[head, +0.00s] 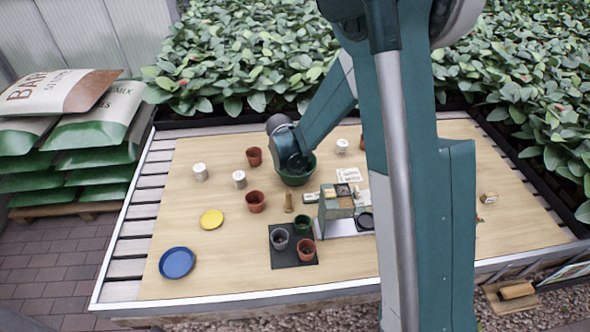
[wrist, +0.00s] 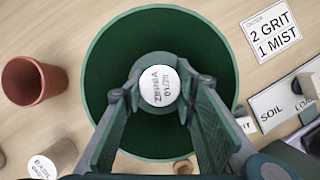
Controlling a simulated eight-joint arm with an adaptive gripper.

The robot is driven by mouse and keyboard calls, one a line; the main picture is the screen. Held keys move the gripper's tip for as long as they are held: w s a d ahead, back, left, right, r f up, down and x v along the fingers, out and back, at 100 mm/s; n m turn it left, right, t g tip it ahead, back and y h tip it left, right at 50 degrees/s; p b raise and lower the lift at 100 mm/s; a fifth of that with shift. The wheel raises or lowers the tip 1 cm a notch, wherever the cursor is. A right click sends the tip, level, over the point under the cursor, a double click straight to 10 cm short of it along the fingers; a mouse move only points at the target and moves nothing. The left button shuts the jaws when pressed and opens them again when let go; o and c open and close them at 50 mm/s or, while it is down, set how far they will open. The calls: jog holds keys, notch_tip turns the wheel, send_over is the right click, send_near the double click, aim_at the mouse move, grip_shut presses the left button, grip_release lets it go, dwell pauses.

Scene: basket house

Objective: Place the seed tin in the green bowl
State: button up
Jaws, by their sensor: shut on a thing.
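The green bowl (head: 297,180) stands on the wooden table below the end of my arm, and it fills the middle of the wrist view (wrist: 205,45). My gripper (wrist: 160,92) is shut on a seed tin (wrist: 158,85) with a white, printed lid that appears to read "ZINNIA". The tin is upright and lies within the bowl's outline, seen from above. I cannot tell whether its base touches the bowl floor. In the head view the held tin is hidden by my wrist and the bowl.
Terracotta pots (head: 254,157) (head: 255,202) and white-lidded tins (head: 200,172) (head: 239,179) stand left of the bowl. A dark tray (head: 283,254) with pots and a grey-green device (head: 335,203) are in front. A yellow saucer (head: 211,219) and blue plate (head: 177,263) lie front left.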

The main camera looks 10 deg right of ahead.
jog(key=shift+f, duration=0.35)
jog(key=o, duration=0.9)
jog(key=shift+r, duration=0.2)
jog(key=p+v, duration=0.2)
jog(key=v, duration=1)
dwell(0.4)
jog(key=shift+r, duration=0.1)
